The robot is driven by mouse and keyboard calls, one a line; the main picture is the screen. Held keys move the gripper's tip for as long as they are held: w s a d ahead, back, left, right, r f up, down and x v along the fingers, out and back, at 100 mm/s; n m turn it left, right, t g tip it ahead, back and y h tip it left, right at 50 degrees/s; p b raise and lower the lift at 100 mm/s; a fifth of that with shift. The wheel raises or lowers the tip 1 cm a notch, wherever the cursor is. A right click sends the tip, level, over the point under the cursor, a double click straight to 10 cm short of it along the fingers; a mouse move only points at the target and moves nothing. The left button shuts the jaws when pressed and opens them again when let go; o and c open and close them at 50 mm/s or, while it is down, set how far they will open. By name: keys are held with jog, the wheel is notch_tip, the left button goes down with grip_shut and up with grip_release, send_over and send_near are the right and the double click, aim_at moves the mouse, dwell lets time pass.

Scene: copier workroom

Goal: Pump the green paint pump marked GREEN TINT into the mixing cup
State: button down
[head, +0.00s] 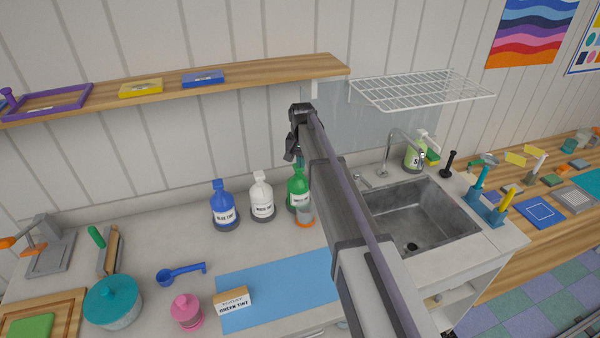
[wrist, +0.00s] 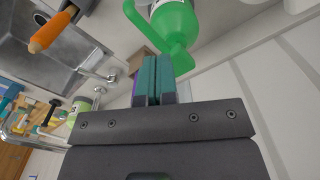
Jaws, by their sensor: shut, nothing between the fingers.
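The green pump bottle (head: 297,187) stands on the counter at the right end of a row of three pump bottles, its right side hidden by my arm. Its green pump head (wrist: 177,27) is large in the wrist view. A grey cup with an orange base (head: 305,216) stands just in front of the green bottle, partly behind my arm. My gripper (head: 291,153) is above the green bottle, and its fingers (wrist: 152,78) are shut and empty. The fingertips are close beside the green pump head; I cannot tell whether they touch it.
A blue pump (head: 224,209) and a white pump (head: 262,201) stand left of the green one. A card reading TODAY GREEN TINT (head: 233,300) is on a blue mat (head: 285,280). A sink (head: 425,218) lies right; a wooden shelf (head: 270,73) hangs above.

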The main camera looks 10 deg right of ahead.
aim_at(301, 172)
jog(key=shift+f, duration=0.1)
dwell(0.5)
notch_tip(301, 172, down, 4)
jog(key=b, duration=0.4)
jog(key=shift+r, duration=0.2)
jog(key=shift+r+p, duration=0.55)
jog(key=shift+p, duration=0.1)
jog(key=shift+r, duration=0.1)
jog(key=shift+r+p, duration=0.9)
jog(key=shift+p, duration=0.1)
